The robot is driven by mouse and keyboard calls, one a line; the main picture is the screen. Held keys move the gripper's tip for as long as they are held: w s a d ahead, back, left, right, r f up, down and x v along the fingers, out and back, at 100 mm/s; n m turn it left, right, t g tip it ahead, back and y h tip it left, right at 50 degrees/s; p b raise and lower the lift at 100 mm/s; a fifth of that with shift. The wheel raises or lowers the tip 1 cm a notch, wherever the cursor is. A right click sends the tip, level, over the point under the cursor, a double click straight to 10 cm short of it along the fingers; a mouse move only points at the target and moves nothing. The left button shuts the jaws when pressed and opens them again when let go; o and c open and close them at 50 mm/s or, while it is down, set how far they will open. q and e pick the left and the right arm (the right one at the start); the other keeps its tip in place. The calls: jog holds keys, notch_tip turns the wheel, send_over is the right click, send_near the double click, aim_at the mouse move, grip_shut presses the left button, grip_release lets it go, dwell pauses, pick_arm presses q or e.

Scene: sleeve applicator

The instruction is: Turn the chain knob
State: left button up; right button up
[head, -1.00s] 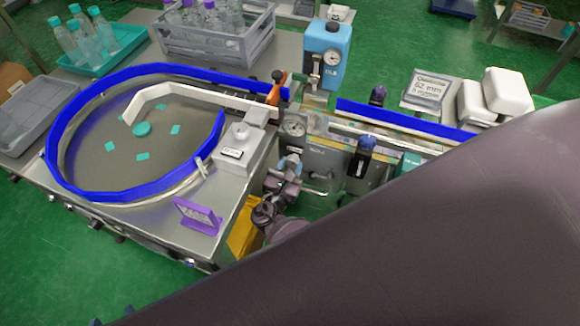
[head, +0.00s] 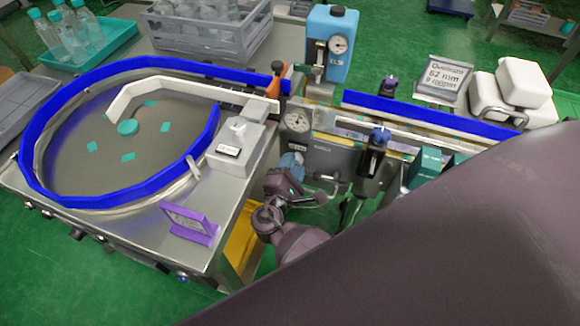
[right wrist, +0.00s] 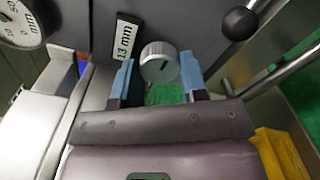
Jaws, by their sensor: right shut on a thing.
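The chain knob (right wrist: 160,64) is a round grey knob with a dark slot on its face, beside a "13 mm" plate (right wrist: 126,38) on the grey machine front. In the right wrist view my right gripper (right wrist: 158,72) has its two blue fingers on either side of the knob, shut on it. In the head view the right gripper (head: 293,164) is at the machine front below the dial, and its body hides the knob there. My left gripper is not in view.
A dial gauge (head: 297,120) sits above the gripper. A black ball handle (right wrist: 240,23) and metal bar (right wrist: 281,81) are close on the right in the wrist view. The turntable (head: 70,150), purple sign (head: 190,222) and yellow part (head: 243,238) are to the left.

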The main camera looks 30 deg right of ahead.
jog(key=shift+f+m+b, duration=0.25)
jog(key=shift+m+b, duration=0.25)
jog(key=shift+m, duration=0.5)
jog(key=m+b, duration=0.2)
jog(key=m, duration=0.1)
jog(key=shift+m, duration=0.3)
jog(key=m+b, duration=0.2)
jog(key=shift+m, duration=0.4)
jog(key=m+b, duration=0.1)
jog(key=m, duration=0.1)
jog(key=shift+m+b, duration=0.3)
jog(key=shift+m, duration=0.1)
jog(key=m+b, duration=0.2)
jog(key=m, duration=0.2)
jog(key=shift+r+b, duration=0.1)
jog(key=shift+b, duration=0.25)
jog(key=shift+m+b, duration=0.6)
jog(key=shift+m, duration=0.9)
jog(key=m+b, duration=0.2)
jog(key=m, duration=0.1)
jog(key=shift+s+d+r, duration=0.1)
jog(key=shift+r+m+b, duration=0.1)
jog(key=shift+m+b, duration=0.5)
jog(key=shift+m, duration=0.2)
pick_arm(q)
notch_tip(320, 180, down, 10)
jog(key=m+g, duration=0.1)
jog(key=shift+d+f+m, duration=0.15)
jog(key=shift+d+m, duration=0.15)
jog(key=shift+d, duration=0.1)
